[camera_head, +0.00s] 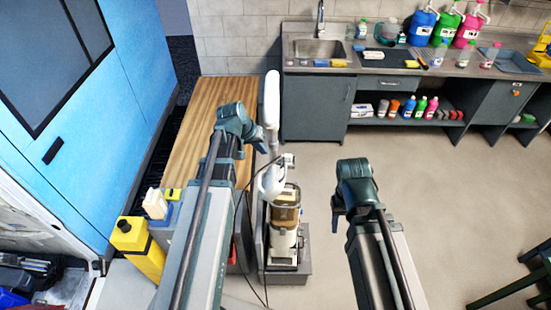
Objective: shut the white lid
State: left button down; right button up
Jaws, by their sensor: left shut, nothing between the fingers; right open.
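A long white rounded piece (271,98) stands upright at the centre, seen nearly edge-on. It looks like the raised white lid, but I cannot tell for certain. Below it is an upright machine (285,215) with white parts and a tan, partly clear body, on a grey base. My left gripper (262,143) is shut and empty, just left of the white piece's lower end. I cannot tell whether they touch. My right gripper (337,222) is open and empty, to the right of the machine and apart from it. My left arm hides part of the area left of the machine.
A wooden bench top (205,110) lies behind my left arm. A blue cabinet (100,130) fills the left side. A yellow bottle (140,245) stands at the lower left. A grey counter (385,65) with a sink and bottles runs along the back. Open floor (430,190) lies to the right.

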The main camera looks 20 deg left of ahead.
pick_arm(q)
jog(key=b, duration=0.9)
send_over(280, 176)
jog(key=a, duration=0.3)
jog(key=f, duration=0.9)
jog(key=shift+s+f, duration=0.15)
jog(key=shift+s, duration=0.1)
jog(key=shift+w+d+f+b, duration=0.15)
jog(key=shift+d+f+b, duration=0.5)
jog(key=shift+d, duration=0.15)
jog(key=shift+w+d+f+b, duration=0.15)
jog(key=shift+d+f+b, duration=0.2)
jog(key=shift+d, duration=0.3)
